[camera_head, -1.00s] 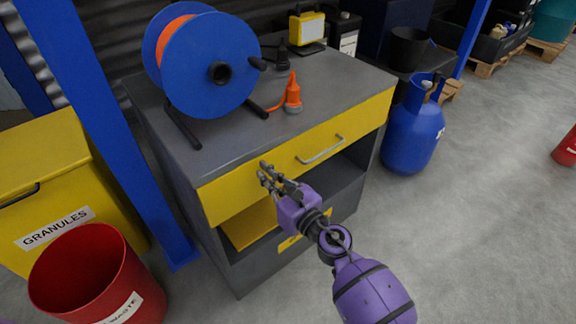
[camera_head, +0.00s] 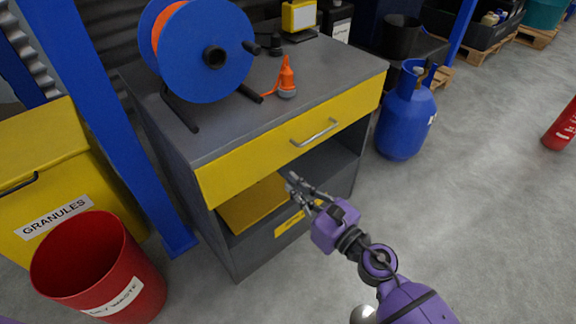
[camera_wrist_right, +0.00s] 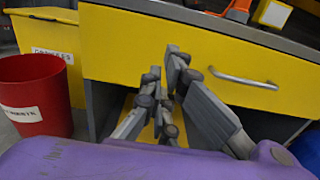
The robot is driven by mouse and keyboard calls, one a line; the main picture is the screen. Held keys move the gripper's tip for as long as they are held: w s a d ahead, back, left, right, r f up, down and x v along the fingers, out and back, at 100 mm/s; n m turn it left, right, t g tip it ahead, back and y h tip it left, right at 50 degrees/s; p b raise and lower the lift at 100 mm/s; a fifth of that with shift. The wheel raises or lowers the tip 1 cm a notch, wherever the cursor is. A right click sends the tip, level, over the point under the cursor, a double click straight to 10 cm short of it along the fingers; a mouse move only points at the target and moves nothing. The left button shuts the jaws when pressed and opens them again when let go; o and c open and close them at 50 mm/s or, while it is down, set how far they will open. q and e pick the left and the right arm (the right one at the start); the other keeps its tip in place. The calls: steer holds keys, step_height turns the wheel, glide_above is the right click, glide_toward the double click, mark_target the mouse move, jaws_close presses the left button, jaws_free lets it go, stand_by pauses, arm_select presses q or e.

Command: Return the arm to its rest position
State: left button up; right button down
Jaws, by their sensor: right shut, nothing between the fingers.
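My right arm is purple and comes in from the bottom right of the head view. Its gripper (camera_head: 299,187) is shut and empty, in front of the open shelf space below the yellow drawer (camera_head: 296,133). In the right wrist view the gripper's grey fingers (camera_wrist_right: 166,92) stand in front of the yellow drawer front (camera_wrist_right: 130,50), with the drawer handle (camera_wrist_right: 243,79) to their right. The drawer looks closed. My left gripper is in neither view.
A red waste bin (camera_head: 125,262) and yellow granules bin (camera_head: 45,165) stand left. A blue gas cylinder (camera_head: 402,128) stands right. The floor at right is mostly clear, with a red extinguisher (camera_head: 566,128) at the edge.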

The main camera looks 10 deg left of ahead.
steer(key=shift+s+d, duration=0.3)
steer(key=shift+d, duration=0.15)
